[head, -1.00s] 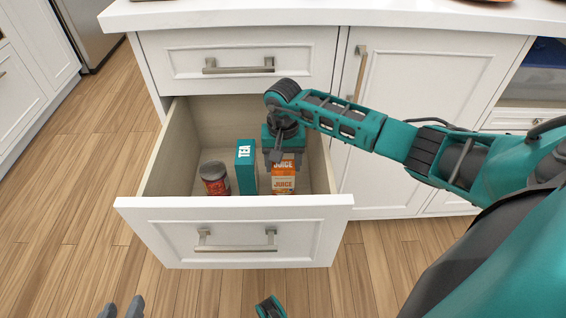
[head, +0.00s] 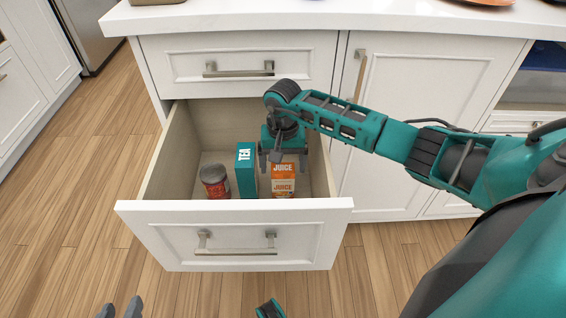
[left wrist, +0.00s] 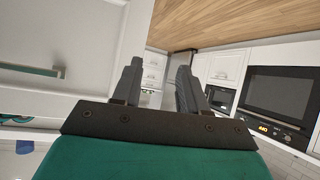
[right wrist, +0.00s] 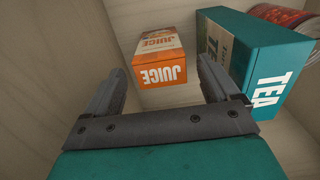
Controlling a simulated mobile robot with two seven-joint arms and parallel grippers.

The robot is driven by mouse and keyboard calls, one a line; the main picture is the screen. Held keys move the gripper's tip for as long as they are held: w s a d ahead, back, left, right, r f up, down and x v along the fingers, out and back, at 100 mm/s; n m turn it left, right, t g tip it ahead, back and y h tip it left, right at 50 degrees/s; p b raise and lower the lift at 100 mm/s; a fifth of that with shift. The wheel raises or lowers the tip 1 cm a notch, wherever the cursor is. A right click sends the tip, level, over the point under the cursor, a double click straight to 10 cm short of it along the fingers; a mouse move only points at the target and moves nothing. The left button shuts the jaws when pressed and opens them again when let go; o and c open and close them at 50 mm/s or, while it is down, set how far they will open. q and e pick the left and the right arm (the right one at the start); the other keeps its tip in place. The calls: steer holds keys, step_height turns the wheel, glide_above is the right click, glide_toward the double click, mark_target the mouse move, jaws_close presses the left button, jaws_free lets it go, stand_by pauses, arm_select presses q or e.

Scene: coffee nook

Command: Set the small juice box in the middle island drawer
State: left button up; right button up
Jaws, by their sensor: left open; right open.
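The small juice box (head: 283,179), orange and white, stands in the open middle drawer (head: 234,208), to the right of the teal tea box. It also shows in the right wrist view (right wrist: 161,57), beyond my fingers and apart from them. My right gripper (head: 283,160) is open and empty, just above and behind the juice box inside the drawer; it also shows in the right wrist view (right wrist: 160,85). My left gripper (head: 122,308) is open and empty at the bottom edge of the head view, low in front of the drawer. It also shows in the left wrist view (left wrist: 158,85).
A teal tea box (head: 246,170) and a red can with a dark lid (head: 215,181) stand left of the juice box in the drawer. The upper drawer (head: 237,65) and the cabinet door (head: 425,130) are shut. The white counter (head: 340,16) lies above. The drawer's back left is free.

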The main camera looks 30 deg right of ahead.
arm_select(q)
steer(key=shift+s+a+r+y+p, duration=0.35)
steer(key=shift+a+p, duration=0.2)
steer(key=shift+p, duration=0.7)
arm_select(e)
step_height(320, 180, up, 12)
steer(key=shift+f, duration=0.25)
arm_select(q)
steer(key=shift+w, duration=0.1)
steer(key=shift+r, duration=0.15)
arm_select(e)
steer(key=shift+r, duration=0.1)
